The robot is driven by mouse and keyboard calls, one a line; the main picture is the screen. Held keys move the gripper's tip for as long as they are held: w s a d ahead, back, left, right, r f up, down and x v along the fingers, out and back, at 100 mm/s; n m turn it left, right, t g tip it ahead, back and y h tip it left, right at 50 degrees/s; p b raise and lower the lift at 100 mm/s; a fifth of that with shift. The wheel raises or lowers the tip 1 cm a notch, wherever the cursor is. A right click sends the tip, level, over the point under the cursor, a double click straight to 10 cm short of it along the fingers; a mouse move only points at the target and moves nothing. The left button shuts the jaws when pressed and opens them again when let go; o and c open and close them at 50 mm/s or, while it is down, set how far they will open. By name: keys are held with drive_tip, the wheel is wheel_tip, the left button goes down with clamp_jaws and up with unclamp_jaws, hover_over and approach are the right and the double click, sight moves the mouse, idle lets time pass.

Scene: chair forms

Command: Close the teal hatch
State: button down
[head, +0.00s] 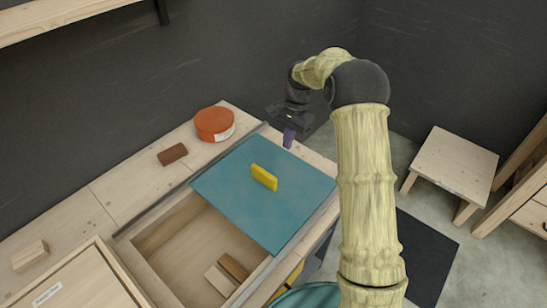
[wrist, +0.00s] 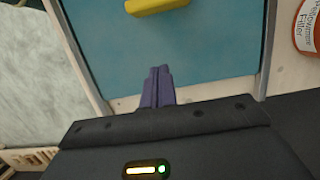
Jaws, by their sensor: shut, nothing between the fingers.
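The teal hatch (head: 235,205) is a flat panel between two grey rails on the wooden worktop, with a yellow handle (head: 264,177) standing on it. It covers the far right part of a shallow wooden compartment, whose near left part is open. My gripper (head: 289,138) has its purple fingers together and empty, just past the hatch's far right edge. In the wrist view the fingertips (wrist: 158,88) show against the hatch (wrist: 215,45) near its edge, with the yellow handle (wrist: 155,6) beyond. I cannot tell whether the fingers touch the hatch.
Small wooden blocks (head: 233,267) lie in the open compartment. An orange tin (head: 214,124) and a brown block (head: 172,154) sit beside the far rail (head: 190,180). A pale block (head: 30,256) lies at left. A wooden stool (head: 453,161) stands on the floor at right.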

sight(273, 173)
drive_tip(key=x, duration=0.6)
drive_tip(key=p+x, duration=0.1)
drive_tip(key=x, duration=0.3)
drive_tip(key=shift+s+a, duration=0.2)
drive_tip(key=shift+s, duration=0.1)
drive_tip(key=shift+s+a+r+p, duration=0.15)
drive_tip(key=shift+s+a+p, duration=0.15)
drive_tip(key=shift+s+a, duration=0.85)
drive_tip(key=shift+s, duration=0.1)
drive_tip(key=shift+s+a, duration=0.1)
drive_tip(key=shift+a, duration=0.2)
